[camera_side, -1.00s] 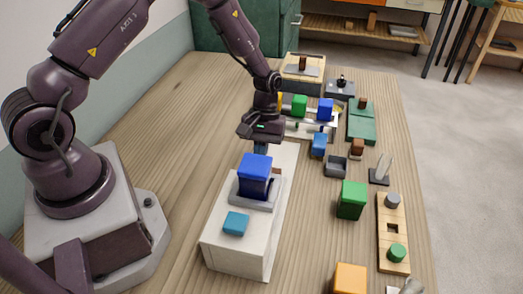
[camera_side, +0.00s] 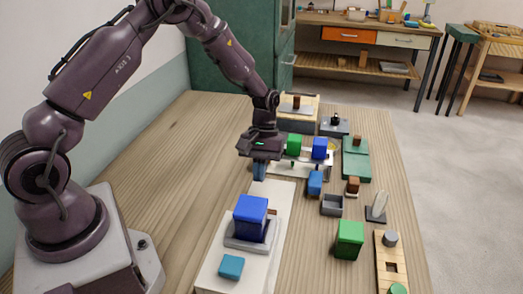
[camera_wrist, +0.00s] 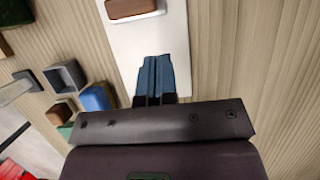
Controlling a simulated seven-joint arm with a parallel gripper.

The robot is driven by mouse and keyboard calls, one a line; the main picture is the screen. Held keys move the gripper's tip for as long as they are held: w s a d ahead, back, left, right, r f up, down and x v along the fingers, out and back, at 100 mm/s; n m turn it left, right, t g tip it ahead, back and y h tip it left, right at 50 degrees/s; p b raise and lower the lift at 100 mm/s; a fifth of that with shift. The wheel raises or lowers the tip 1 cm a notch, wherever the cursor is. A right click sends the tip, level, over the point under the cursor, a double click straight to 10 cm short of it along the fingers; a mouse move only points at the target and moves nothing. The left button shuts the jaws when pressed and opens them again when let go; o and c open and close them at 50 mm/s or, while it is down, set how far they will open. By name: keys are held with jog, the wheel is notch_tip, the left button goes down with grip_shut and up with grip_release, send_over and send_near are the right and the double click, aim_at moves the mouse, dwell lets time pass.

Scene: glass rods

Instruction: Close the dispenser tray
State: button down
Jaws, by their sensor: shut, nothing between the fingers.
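The white dispenser (camera_side: 216,279) stands on the table, with a blue block (camera_side: 250,215) in a grey holder and a teal block (camera_side: 231,266) on top. A white tray-like slab (camera_side: 284,192) extends from its far side, carrying a brown block (camera_side: 272,212) mostly hidden behind the blue one. The slab (camera_wrist: 172,30) and brown block (camera_wrist: 130,8) also show in the wrist view. My gripper (camera_side: 260,176) is shut and empty, pointing down at the slab's far end. In the wrist view its blue fingertips (camera_wrist: 155,62) overlap the slab's end; contact cannot be told.
A white rack with a green block (camera_side: 294,144) and a blue block (camera_side: 320,147) stands just beyond my gripper. A small blue block (camera_side: 315,183), a grey open box (camera_side: 332,205) and a green block (camera_side: 349,239) lie to the right. The table left is clear.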

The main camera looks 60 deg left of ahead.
jog(key=w+r, duration=0.5)
jog(key=x, duration=0.9)
jog(key=shift+s+a+f, duration=0.1)
jog(key=shift+a+f, duration=0.2)
jog(key=shift+f, duration=0.15)
jog(key=shift+s+d+r, duration=0.25)
jog(key=shift+s+d, duration=0.55)
jog(key=shift+d, duration=0.05)
jog(key=shift+s+d, duration=0.5)
jog(key=shift+d, duration=0.1)
jog(key=shift+s+d, duration=0.75)
jog(key=shift+s, duration=0.05)
